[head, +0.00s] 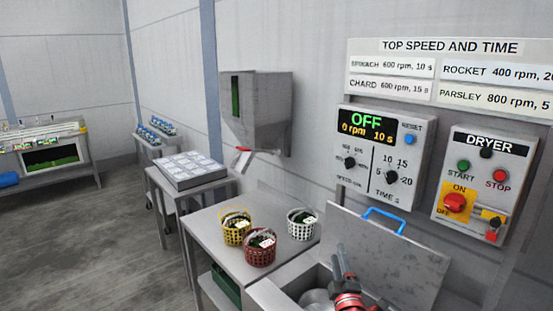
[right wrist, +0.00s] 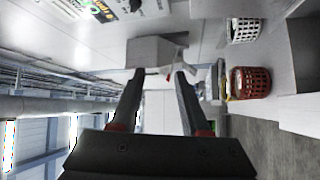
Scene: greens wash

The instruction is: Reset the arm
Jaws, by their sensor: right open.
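My right gripper (head: 340,255) shows at the bottom of the head view, right of centre, in front of the open dryer lid (head: 385,250). Its dark fingers and red joints are partly cut off by the lower edge. In the right wrist view, its two fingers (right wrist: 160,76) stand apart with nothing between them. The grey hopper (right wrist: 155,50) with a red-tipped lever lies beyond the fingertips in that view. My left gripper is in neither view.
Yellow (head: 237,231), red (head: 260,250) and white (head: 302,225) baskets with greens stand on the steel table (head: 205,225). The dryer's steel drum (head: 318,299) lies below the lid. A display (head: 368,125) reads OFF. The dryer control box (head: 484,185) hangs to its right.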

